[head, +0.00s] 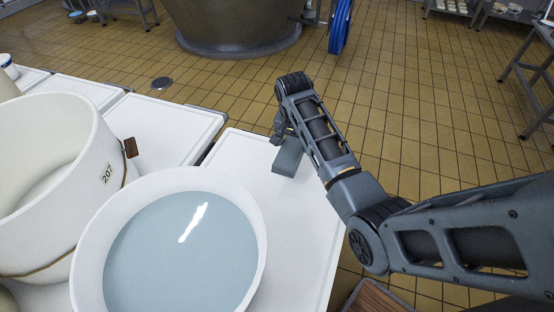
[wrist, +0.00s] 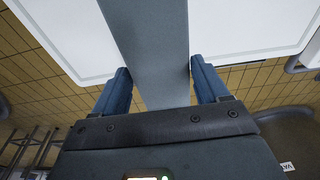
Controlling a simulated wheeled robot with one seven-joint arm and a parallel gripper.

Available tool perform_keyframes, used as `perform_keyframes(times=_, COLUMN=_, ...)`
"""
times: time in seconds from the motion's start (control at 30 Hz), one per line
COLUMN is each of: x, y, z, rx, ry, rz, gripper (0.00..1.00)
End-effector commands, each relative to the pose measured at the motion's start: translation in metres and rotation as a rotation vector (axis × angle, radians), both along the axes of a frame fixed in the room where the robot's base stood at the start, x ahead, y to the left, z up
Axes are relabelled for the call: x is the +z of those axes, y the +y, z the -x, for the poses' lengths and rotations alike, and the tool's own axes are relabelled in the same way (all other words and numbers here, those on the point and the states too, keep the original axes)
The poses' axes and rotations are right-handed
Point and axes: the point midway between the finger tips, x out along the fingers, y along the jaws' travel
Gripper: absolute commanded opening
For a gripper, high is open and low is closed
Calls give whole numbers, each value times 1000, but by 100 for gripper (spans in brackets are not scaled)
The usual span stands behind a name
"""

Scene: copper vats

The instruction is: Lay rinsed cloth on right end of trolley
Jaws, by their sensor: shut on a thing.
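The cloth (head: 287,160) is a grey-blue folded strip over the white trolley top (head: 300,225), near its far edge. In the wrist view the cloth (wrist: 155,45) runs as a flat band between the two blue fingers, and the white top (wrist: 240,25) lies beyond it. My gripper (head: 283,134) is shut on the cloth, pointing down; it also shows in the wrist view (wrist: 158,82). I cannot tell whether the lower end of the cloth touches the top. The arm hides part of the gripper in the head view.
A white basin of bluish water (head: 180,255) stands at the front of the trolley. A large white tub marked 207 (head: 110,172) stands left of it, with a brown block (head: 130,147) at its side. More white tops (head: 160,125) lie left. Tiled floor is open beyond.

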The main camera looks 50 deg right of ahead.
Motion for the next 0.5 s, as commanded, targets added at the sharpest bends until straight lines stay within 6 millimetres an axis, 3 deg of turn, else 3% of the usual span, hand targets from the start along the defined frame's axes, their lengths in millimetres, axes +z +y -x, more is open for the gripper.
perform_keyframes(times=0.2, x=-22, y=30, z=-22, rx=3, ry=0, rz=0, gripper=36)
perform_keyframes(times=0.5, x=-38, y=37, z=-27, rx=-1, ry=1, rz=0, gripper=36)
